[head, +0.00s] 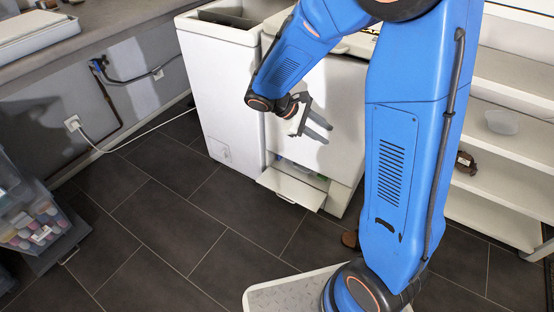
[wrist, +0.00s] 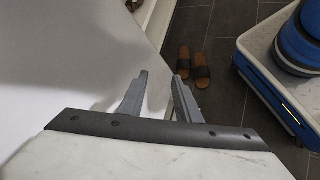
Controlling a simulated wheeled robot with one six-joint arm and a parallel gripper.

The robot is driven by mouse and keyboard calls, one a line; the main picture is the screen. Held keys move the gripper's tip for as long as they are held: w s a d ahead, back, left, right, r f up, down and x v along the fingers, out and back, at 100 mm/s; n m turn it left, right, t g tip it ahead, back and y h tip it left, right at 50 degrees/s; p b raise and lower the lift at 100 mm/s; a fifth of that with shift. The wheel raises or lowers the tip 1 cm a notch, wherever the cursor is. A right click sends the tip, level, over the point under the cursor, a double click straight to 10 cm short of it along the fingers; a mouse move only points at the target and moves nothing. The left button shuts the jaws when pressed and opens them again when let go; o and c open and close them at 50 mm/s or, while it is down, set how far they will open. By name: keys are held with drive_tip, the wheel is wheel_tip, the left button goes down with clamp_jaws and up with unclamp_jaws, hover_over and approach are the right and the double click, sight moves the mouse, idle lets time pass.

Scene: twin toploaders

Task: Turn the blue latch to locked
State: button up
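I cannot make out a blue latch for certain in either view. A small blue fitting (head: 98,66) sits on the grey wall at the left of the head view, with dark pipes at it; I cannot tell if it is the latch. My gripper (head: 303,118) is in front of the right white toploader (head: 335,100), with its shadow on the front panel. In the wrist view my gripper (wrist: 161,76) shows two grey fingers with a gap between the tips. It is open and nothing shows between them.
The left white toploader (head: 220,85) stands beside the right one, its top open. A low flap (head: 293,188) sticks out below the right one. Brown sandals (wrist: 194,68) lie on the dark floor. A rack of coloured items (head: 40,225) stands left. Shelves (head: 505,140) stand right.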

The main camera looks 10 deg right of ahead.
drive_tip(key=w+a+f+n+t+h, duration=0.2)
drive_tip(key=w+a+f+n+h, duration=0.15)
drive_tip(key=w+a+f, duration=0.35)
drive_tip(key=w+a+f+n+t+h, duration=0.25)
drive_tip(key=w+f+n, duration=0.2)
drive_tip(key=f, duration=0.45)
drive_tip(key=n+t+y, duration=0.3)
drive_tip(key=n+t, duration=0.6)
drive_tip(key=n, duration=0.1)
approach(278, 157)
drive_tip(key=x, duration=0.9)
drive_tip(key=shift+s+r, duration=0.1)
drive_tip(key=shift+r, duration=0.1)
clamp_jaws()
